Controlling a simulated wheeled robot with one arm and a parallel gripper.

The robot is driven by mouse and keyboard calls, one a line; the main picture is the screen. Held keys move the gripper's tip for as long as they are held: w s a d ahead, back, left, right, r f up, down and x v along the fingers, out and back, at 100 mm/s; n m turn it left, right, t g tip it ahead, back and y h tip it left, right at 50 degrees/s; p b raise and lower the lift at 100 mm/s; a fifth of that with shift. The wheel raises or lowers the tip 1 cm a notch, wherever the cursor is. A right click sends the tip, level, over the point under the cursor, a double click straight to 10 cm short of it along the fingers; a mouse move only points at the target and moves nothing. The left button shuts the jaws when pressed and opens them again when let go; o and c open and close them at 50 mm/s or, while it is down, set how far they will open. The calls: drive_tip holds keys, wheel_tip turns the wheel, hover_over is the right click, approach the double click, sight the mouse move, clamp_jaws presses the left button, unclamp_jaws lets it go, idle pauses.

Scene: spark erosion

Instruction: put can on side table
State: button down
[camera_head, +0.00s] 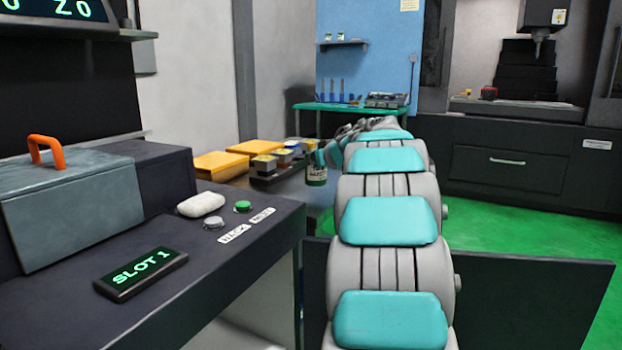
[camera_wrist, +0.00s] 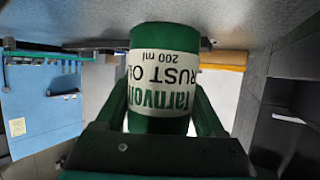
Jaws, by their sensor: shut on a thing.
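The can is a green cylinder with a white label reading "rust oil 200 ml". It fills the middle of the wrist view (camera_wrist: 165,75), with its lettering upside down. My gripper (camera_wrist: 163,100) is shut on it, one green finger on each side. In the head view the can (camera_head: 316,176) shows small beyond my arm, below my gripper (camera_head: 322,158), beside a grey table top (camera_head: 318,192). I cannot tell whether it touches that top. My arm hides part of this area. No table is labelled as the side table.
Yellow boxes (camera_head: 220,164) and a dark tray of small blocks (camera_head: 278,175) lie left of the can. A dark console (camera_head: 225,260) stands near left. A green-topped bench (camera_head: 345,108) with tools is at the back. Green floor (camera_head: 550,235) is open at right.

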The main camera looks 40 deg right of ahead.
sight(322, 171)
wheel_tip(322, 171, down, 3)
drive_tip(key=shift+a+r+b, duration=0.1)
drive_tip(key=shift+b, duration=0.35)
drive_tip(key=shift+f, duration=0.3)
unclamp_jaws()
drive_tip(key=shift+s+r, duration=0.25)
drive_tip(key=p+v, duration=0.1)
drive_tip(key=v, duration=1)
drive_tip(key=shift+s, duration=0.25)
